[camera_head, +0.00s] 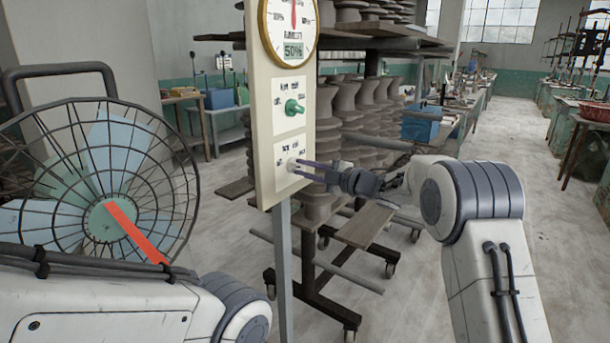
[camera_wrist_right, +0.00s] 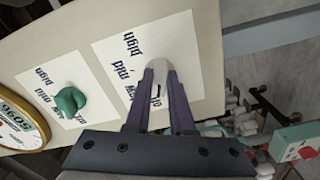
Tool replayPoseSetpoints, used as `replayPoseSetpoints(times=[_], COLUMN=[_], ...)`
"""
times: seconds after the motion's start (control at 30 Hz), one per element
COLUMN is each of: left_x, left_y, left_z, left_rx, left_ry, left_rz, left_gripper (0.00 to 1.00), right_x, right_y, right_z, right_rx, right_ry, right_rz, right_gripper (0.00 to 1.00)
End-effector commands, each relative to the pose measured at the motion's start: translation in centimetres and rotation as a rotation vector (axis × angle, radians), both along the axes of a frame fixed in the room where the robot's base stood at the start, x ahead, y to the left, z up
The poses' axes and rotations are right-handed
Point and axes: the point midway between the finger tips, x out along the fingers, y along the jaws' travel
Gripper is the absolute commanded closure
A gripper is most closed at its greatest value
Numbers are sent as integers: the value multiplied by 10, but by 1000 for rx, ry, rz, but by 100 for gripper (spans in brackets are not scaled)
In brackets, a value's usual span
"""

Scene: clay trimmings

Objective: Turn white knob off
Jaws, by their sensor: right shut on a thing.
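The white knob (camera_head: 292,165) is on the lower label of an upright cream panel (camera_head: 262,120). My right gripper (camera_head: 305,169) reaches it from the right, with its fingertips at the knob. In the right wrist view the white knob (camera_wrist_right: 160,72) sits between the two fingers of the right gripper (camera_wrist_right: 160,85), which is shut on it. A dark mark shows on the knob, but its exact setting is hard to read. A green knob (camera_head: 294,107) is on the label above. My left arm crosses the lower left; its gripper is not visible.
A round gauge (camera_head: 291,30) tops the panel, which stands on a grey post (camera_head: 284,270). A large caged fan (camera_head: 95,185) is at the left. A rack of clay pots (camera_head: 345,110) stands close behind the panel. Open floor lies at the right.

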Motion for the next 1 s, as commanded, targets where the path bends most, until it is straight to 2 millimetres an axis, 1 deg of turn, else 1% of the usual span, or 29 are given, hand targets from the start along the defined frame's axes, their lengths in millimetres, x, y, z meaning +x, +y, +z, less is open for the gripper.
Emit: replayPoseSetpoints(times=[0.47, 0.5, 0.53, 0.57, 0.87, 1.0], left_x=[0, 0, 0, 0, 0, 0], left_y=[0, 0, 0, 0, 0, 0], left_z=[-2, -2, -2, -2, -2, -4], left_rx=[0, 0, 0, 0, 0, 0], left_ry=[0, 0, 0, 0, 0, 0], left_rz=[0, 0, 0, 0, 0, 0], left_gripper=[50, 50, 50, 50, 50, 50], right_x=[-1, -1, -1, -1, -1, -6], right_y=[1, 1, 1, 0, 0, -9], right_z=[-1, -1, -1, -1, 0, -1], right_rx=[-12, -12, -12, -12, -10, -9], right_ry=[-11, -11, -10, -10, -10, -10], right_rz=[2, 2, 2, 2, 1, -1], right_gripper=[100, 67, 56, 49, 49, 49])
